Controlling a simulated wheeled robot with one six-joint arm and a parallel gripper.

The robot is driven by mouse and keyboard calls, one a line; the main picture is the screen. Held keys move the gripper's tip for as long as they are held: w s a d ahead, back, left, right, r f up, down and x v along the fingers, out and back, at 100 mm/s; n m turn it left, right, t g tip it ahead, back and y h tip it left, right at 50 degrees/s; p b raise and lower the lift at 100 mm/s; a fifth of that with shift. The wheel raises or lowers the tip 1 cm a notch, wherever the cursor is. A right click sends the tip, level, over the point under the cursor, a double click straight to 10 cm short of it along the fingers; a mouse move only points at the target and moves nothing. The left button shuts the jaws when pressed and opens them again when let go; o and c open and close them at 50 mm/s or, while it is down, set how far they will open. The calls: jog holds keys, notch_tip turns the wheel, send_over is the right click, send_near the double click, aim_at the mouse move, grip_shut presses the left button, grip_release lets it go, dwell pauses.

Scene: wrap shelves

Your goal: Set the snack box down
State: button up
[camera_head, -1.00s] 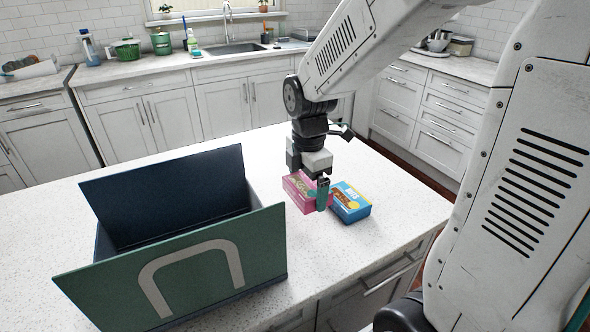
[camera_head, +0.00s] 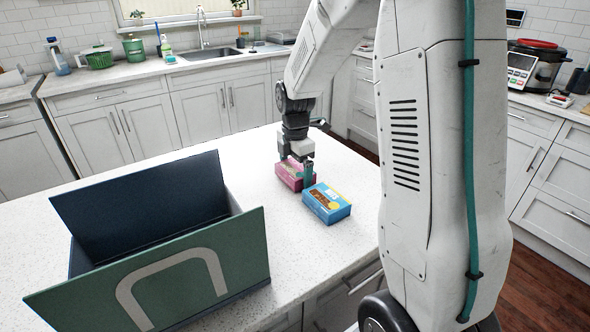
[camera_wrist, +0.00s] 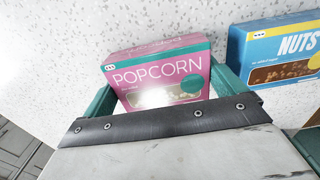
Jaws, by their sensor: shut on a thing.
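The snack box is a pink popcorn box (camera_head: 287,178) on the white counter's right half; its POPCORN label shows in the wrist view (camera_wrist: 160,78). My gripper (camera_head: 295,170) points down over it, with its teal fingers on either side of the box, shut on it. The box is at or very near the counter top; I cannot tell whether its base touches. A blue nuts box (camera_head: 327,205) lies flat just to the right and nearer the camera. It also shows at the upper right of the wrist view (camera_wrist: 270,58).
A large open box (camera_head: 200,262), dark blue inside with a green front flap, stands on the counter (camera_head: 310,245) at the left. Clear counter lies between it and the snack boxes. The counter's front edge is close to the blue box. A sink and cabinets line the back.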

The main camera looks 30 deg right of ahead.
aim_at(295, 168)
jog(key=shift+f, duration=0.2)
jog(key=o, duration=0.6)
jog(key=shift+o, duration=0.2)
jog(key=shift+r, duration=0.1)
notch_tip(295, 168, up, 12)
jog(key=s+a+r+m, duration=0.3)
jog(key=s+a+m, duration=0.1)
jog(key=s, duration=0.3)
jog(key=s+a+r+m, duration=0.3)
jog(key=s+a+m, duration=0.1)
jog(key=s, duration=0.2)
jog(key=s+a+f+m, duration=0.1)
jog(key=s+a+m, duration=0.1)
jog(key=s+m, duration=0.3)
jog(key=s+a+f+m+t, duration=0.1)
jog(key=s+m, duration=0.4)
jog(key=s, duration=0.6)
jog(key=shift+a+f, duration=0.35)
jog(key=shift+a, duration=0.25)
